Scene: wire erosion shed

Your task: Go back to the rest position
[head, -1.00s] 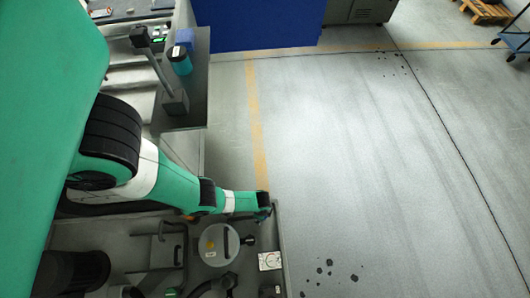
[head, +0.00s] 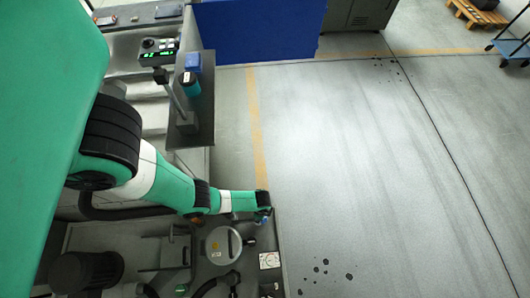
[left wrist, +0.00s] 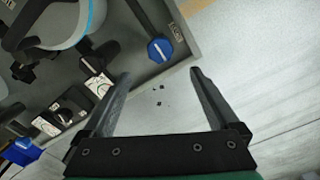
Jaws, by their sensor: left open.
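My left gripper (left wrist: 158,95) shows in the left wrist view with its two dark fingers spread apart and nothing between them. Past the fingers lie the edge of the machine and the grey floor. In the head view my green and white left arm reaches in from the left. Its end (head: 264,205) is over the machine's right edge, and the fingers are too small to make out there. My right gripper is in neither view.
The machine carries a round lid (head: 222,247), a small white dial plate (head: 269,260) and, in the left wrist view, a blue knob (left wrist: 159,50). A grey shelf (head: 205,130) holds a blue bottle (head: 190,84). A blue panel (head: 260,35) stands behind. The floor (head: 370,170) at right is open.

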